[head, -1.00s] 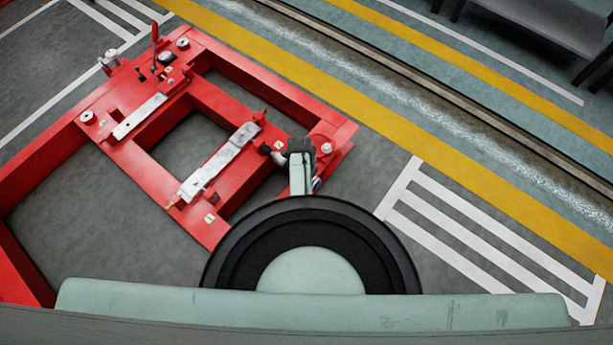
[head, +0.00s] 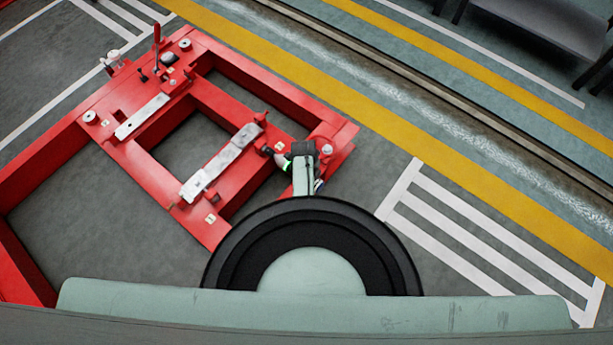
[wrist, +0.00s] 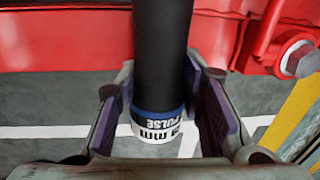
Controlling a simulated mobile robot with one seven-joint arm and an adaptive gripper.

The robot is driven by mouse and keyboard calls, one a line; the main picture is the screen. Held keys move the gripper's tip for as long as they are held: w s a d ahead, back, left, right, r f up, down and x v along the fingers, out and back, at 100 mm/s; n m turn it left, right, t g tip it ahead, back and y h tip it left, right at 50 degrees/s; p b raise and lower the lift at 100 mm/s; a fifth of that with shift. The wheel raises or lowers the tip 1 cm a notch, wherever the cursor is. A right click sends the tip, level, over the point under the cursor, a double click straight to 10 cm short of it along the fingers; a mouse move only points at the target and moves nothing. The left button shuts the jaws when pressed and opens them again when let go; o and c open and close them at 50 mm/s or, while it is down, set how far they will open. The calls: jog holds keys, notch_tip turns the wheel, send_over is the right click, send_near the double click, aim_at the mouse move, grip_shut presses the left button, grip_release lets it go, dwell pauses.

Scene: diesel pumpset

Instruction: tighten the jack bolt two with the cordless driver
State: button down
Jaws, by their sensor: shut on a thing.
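The cordless driver (wrist: 160,50) shows in the wrist view as a dark cylinder with a blue and white band lettered "PULSE" and "mm". My gripper (wrist: 163,88) is shut on it, with a finger on each side. In the head view my gripper (head: 291,160) is at the right end of the red frame, and the driver's dark end (head: 268,151) points left toward a small red block (head: 261,117) beside a pale machined plate (head: 222,163). I cannot tell which bolt is jack bolt two. The driver's tip is hidden in the wrist view. A green light shows beside my gripper in the head view.
The red base frame (head: 275,88) has open bays and a second pale plate (head: 142,117). A red lever (head: 156,42) stands at its far left. A bolt head (wrist: 299,56) is close on the right in the wrist view. Grey floor lies clear right of the frame.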

jog(key=shift+s+d+p, duration=0.4)
jog(key=shift+s+d, duration=0.2)
jog(key=shift+d, duration=0.25)
jog(key=shift+s+d+p, duration=0.35)
jog(key=shift+s+d, duration=0.2)
jog(key=shift+d, duration=0.3)
